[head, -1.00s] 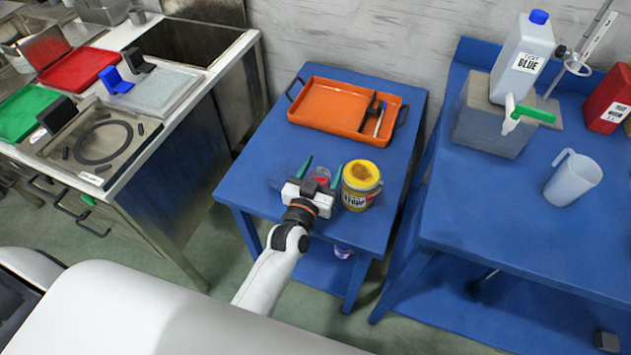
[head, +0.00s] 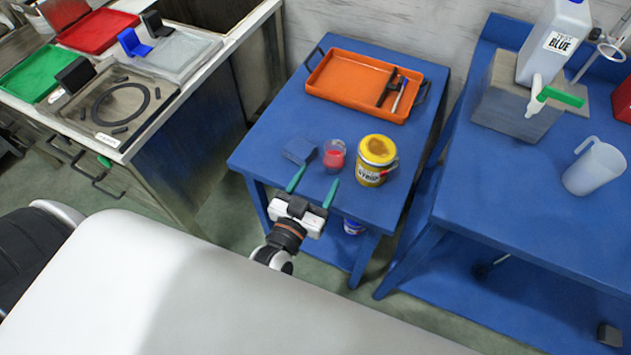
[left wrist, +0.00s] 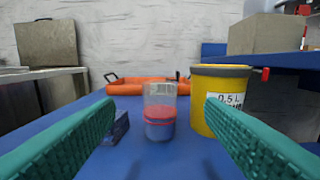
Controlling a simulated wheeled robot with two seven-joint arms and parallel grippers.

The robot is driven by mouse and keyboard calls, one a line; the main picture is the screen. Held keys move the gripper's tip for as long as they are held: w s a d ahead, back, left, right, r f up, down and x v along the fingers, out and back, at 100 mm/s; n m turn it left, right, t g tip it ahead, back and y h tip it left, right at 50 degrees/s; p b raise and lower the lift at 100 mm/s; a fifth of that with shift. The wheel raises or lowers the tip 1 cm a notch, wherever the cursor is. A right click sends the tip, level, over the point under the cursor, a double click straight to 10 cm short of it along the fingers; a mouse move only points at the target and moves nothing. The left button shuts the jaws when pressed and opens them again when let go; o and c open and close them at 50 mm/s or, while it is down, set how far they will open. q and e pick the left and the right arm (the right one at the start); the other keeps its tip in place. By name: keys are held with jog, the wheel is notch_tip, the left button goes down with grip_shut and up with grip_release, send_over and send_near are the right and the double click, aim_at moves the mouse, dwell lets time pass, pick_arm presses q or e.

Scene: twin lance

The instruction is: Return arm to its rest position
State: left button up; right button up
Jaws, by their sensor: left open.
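My left gripper (head: 312,190) is at the front edge of the small blue table (head: 262,150) in the head view. Its two green fingers are apart with nothing between them. A small clear cup with red contents (head: 334,155) stands on the table just beyond the fingertips, apart from them. The cup also shows upright between and beyond the fingers in the left wrist view (left wrist: 160,112). My right gripper is in neither view.
A yellow can (head: 375,160) stands right of the cup, and a dark blue block (head: 299,150) lies left of it. An orange tray (head: 345,77) is at the table's back. A second blue table (head: 500,200) with a white jug (head: 594,167) stands right.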

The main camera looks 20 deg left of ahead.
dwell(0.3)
pick_arm(q)
jog(key=s+a+f+m+g, duration=0.1)
jog(key=s+a+g, duration=0.1)
jog(key=s+g, duration=0.55)
jog(key=s+a+f+m+g, duration=0.1)
jog(key=s+a+g, duration=0.2)
jog(key=s+g, duration=0.45)
notch_tip(320, 180, down, 25)
jog(key=s+p, duration=0.1)
jog(key=s, duration=0.1)
jog(key=s+a+f+g+p, duration=0.1)
jog(key=s+a+f+g, duration=0.1)
jog(key=s+f, duration=1.3)
jog(key=shift+s+a+f+y, duration=0.2)
jog(key=shift+s+a+y, duration=0.1)
jog(key=shift+s, duration=0.35)
